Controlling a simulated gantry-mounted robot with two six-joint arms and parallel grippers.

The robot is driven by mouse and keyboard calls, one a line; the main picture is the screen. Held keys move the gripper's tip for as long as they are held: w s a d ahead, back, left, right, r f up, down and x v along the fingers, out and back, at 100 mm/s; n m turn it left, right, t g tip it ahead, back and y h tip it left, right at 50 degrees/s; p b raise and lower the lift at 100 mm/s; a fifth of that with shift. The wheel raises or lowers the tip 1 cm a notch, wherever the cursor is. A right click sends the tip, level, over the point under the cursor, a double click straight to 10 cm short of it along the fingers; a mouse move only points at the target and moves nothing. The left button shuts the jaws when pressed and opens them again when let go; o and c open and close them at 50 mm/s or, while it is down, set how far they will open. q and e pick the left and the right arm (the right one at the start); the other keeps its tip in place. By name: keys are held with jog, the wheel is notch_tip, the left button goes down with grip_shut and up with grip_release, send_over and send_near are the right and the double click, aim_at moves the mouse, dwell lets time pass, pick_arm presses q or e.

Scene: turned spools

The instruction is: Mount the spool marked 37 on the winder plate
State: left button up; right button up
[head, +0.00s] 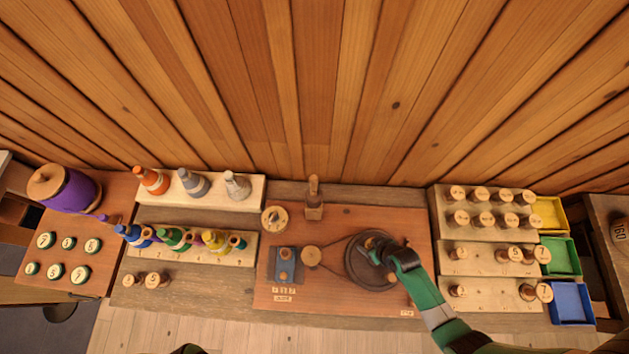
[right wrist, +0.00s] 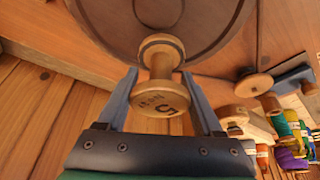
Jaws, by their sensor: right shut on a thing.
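My right gripper (head: 374,252) is over the large dark round plate (head: 357,277) on the brown board, joined by a belt to a small wooden pulley. In the right wrist view its two blue fingers (right wrist: 160,95) are on either side of a pale wooden spool (right wrist: 161,103), shut on it. The spool's face has dark marks that I cannot read surely. Its far end is against or very near the dark plate (right wrist: 215,25); I cannot tell whether it is seated. I can read no 37 on any spool. My left gripper is out of view.
Racks of wooden spools (head: 484,219) stand at the right, beside yellow, green and blue trays (head: 570,303). Coloured thread spools (head: 215,240) and cones fill racks at the left. A wooden post (head: 313,195) and a blue block (head: 285,265) stand on or behind the board.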

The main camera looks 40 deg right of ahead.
jog(key=shift+a, duration=0.1)
